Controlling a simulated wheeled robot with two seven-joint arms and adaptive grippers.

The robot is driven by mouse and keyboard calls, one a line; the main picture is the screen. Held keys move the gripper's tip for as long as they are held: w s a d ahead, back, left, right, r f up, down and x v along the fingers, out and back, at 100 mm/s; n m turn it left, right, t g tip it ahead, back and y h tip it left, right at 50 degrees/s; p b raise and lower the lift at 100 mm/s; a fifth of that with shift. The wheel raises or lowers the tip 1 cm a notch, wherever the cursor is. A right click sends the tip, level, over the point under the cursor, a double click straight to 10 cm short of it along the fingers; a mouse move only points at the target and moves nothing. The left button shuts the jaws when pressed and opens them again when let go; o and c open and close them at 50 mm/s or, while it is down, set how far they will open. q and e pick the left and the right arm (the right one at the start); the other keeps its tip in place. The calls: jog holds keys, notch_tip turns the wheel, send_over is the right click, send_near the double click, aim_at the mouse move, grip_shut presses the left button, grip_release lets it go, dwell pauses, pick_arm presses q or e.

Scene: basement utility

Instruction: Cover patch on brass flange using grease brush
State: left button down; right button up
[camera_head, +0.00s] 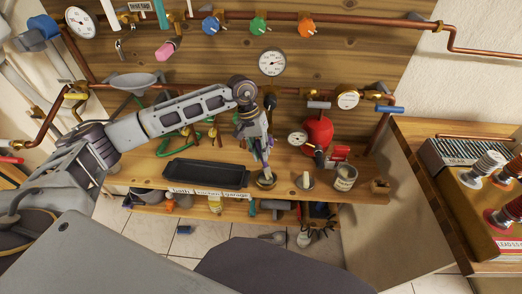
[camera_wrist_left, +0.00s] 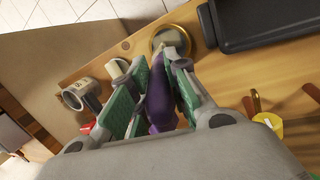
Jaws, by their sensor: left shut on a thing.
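My left gripper (camera_head: 266,158) is shut on the purple handle of the grease brush (camera_wrist_left: 160,95), which points down between its green-padded fingers in the left wrist view. The round brass flange (camera_head: 267,181) lies on the wooden bench top, directly below the gripper. It also shows in the left wrist view (camera_wrist_left: 155,47), just past the brush's far end. The brush's tip overlaps the flange there; I cannot tell whether they touch. The patch on the flange is too small and covered to make out. My right gripper is not in view.
A black tray (camera_head: 205,173) lies left of the flange. A small pale cylinder on a round base (camera_head: 305,181) and a labelled can (camera_head: 344,178) stand to its right. Behind are a red round vessel (camera_head: 318,131), gauges and copper pipes on the wooden wall.

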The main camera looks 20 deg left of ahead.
pick_arm(q)
jog(key=shift+s+d, duration=0.2)
jog(key=shift+s, duration=0.75)
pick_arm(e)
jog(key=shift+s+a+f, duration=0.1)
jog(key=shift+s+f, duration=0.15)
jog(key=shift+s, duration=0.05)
pick_arm(q)
jog(key=shift+w, duration=0.1)
